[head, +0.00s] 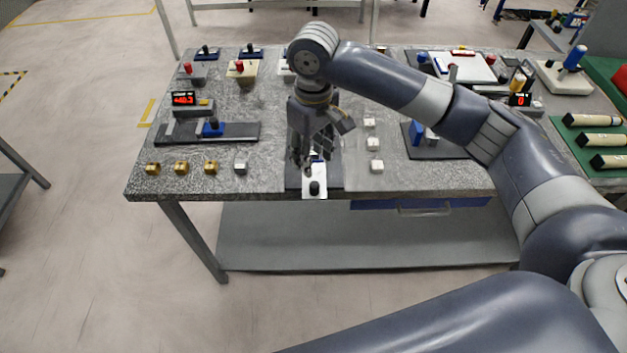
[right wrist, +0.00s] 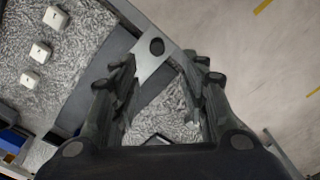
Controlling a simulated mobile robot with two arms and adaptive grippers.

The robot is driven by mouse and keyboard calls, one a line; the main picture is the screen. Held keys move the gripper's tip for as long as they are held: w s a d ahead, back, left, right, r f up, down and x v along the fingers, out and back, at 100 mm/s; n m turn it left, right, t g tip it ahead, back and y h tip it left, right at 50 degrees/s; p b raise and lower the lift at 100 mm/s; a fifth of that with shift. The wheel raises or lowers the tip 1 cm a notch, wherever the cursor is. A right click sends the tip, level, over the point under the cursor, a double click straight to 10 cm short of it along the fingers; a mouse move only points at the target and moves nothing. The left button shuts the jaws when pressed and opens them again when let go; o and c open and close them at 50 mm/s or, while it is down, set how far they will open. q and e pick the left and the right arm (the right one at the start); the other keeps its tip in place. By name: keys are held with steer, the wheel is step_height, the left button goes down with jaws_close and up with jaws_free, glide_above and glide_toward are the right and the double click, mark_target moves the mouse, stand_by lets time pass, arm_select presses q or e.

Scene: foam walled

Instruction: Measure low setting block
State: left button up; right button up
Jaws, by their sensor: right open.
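My right gripper (head: 314,162) is open and points down over the dark mat (head: 293,187) at the table's front edge. A pale plate with a black knob (head: 314,188) stands there, just in front of the fingers. In the right wrist view the plate (right wrist: 150,62) lies between the open fingers (right wrist: 163,72), and nothing looks gripped. Three small white blocks stand in a column to the right: a back one (head: 370,123), a middle one (head: 373,143) and a front one (head: 376,166). My left gripper is out of view.
Another display (head: 520,99) is at the right. Bare granite (head: 265,150) lies left of the gripper.

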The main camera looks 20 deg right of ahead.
mark_target(314, 184)
step_height(314, 184, down, 10)
steer(key=shift+d+f+p, duration=0.15)
steer(key=shift+f+p, duration=0.05)
steer(key=shift+p, duration=0.65)
steer(key=shift+c, duration=0.6)
steer(key=shift+w, duration=0.1)
steer(key=c, duration=0.8)
